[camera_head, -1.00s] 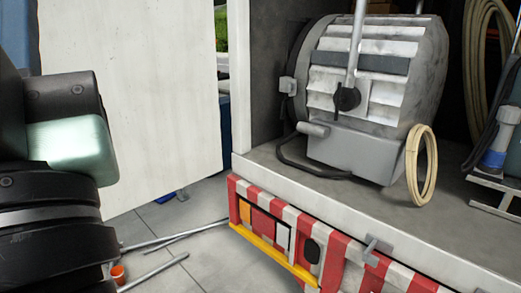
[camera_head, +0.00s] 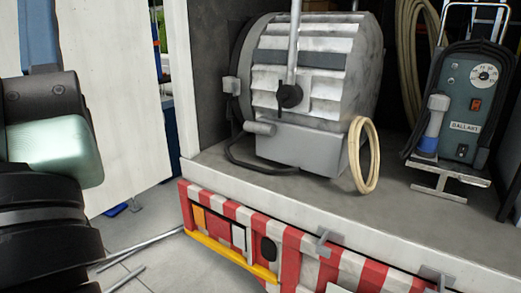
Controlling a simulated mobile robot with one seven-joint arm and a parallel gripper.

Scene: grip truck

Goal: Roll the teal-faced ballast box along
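The teal-faced ballast box (camera_head: 465,112) stands upright on the truck bed at the right. Its face carries a white dial, an orange switch and a "BALLAST" label. A dark cable and a grey-blue connector hang at its left side. A silver trolley handle (camera_head: 473,12) rises behind it, and a metal foot plate (camera_head: 452,182) juts out at its base. Part of my arm fills the left edge of the view, well apart from the box. My gripper is not in view.
A large grey lamp (camera_head: 310,80) stands on the truck bed (camera_head: 290,190), with a cream cable coil (camera_head: 363,155) leaning beside it. A red-and-white striped bumper (camera_head: 290,250) fronts the bed. A white door panel (camera_head: 120,110) stands at left. Metal poles (camera_head: 140,248) lie on the ground.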

